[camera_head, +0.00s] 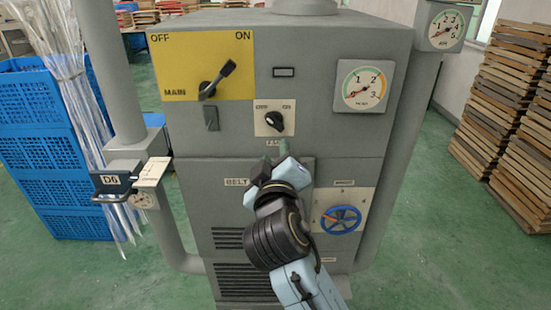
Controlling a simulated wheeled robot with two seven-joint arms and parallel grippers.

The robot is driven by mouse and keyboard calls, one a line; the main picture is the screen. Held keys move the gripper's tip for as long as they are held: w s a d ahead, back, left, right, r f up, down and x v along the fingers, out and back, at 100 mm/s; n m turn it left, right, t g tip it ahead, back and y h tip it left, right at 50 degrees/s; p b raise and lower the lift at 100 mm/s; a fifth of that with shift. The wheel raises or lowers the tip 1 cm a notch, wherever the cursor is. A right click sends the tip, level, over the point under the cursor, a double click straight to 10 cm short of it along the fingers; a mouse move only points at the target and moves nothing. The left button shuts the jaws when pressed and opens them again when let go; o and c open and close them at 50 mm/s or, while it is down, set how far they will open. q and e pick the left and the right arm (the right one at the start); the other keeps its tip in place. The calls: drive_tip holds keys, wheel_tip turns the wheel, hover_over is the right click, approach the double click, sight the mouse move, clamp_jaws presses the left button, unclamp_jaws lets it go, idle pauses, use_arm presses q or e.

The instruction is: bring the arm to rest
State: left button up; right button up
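My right arm comes in from the bottom of the head view and reaches up in front of the grey machine cabinet (225,130). My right gripper (276,163) is in front of the cabinet's middle, just below the small ON switch plate and right of the BELT label. Its fingers are small and seen from behind, so I cannot tell how far apart they are. A small greenish part (284,148) shows at its tip; I cannot tell whether the gripper touches it. My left gripper is not in view.
The cabinet carries a yellow MAIN switch panel (180,70) with its lever tilted toward ON, a black knob (274,122), a round gauge (364,87) and a blue handwheel (341,220). A tagged bracket (118,183) juts out at left. Blue crates (45,150) and stacked wooden trays (505,110) flank the cabinet.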

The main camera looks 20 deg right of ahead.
wheel_tip(320, 180, down, 22)
drive_tip(key=w+a+n+g+y+b, duration=0.2)
drive_tip(key=g+y+b, duration=0.1)
drive_tip(key=s+d+f+g+y+b, duration=0.15)
drive_tip(key=s+f, duration=0.25)
drive_tip(key=f, duration=0.8)
drive_tip(key=s+f+g+b, duration=0.2)
drive_tip(key=s+f+g, duration=0.15)
drive_tip(key=f, duration=0.85)
drive_tip(key=s+d+f+m+g+b, duration=0.2)
drive_tip(key=s+d+f+g, duration=0.1)
drive_tip(key=s+f, duration=1.05)
drive_tip(key=s+d+f+m+g+b, duration=0.1)
drive_tip(key=s+d+f+g+b, duration=0.2)
drive_tip(key=s+f, duration=1.05)
drive_tip(key=s+d+f+m+g, duration=0.1)
drive_tip(key=s+d+f, duration=0.1)
drive_tip(key=s, duration=0.5)
drive_tip(key=s+d+f+m+g, duration=0.1)
drive_tip(key=s+d+f, duration=0.2)
drive_tip(key=s, duration=0.4)
drive_tip(key=shift+s+f+m, duration=0.3)
drive_tip(key=shift+f, duration=0.05)
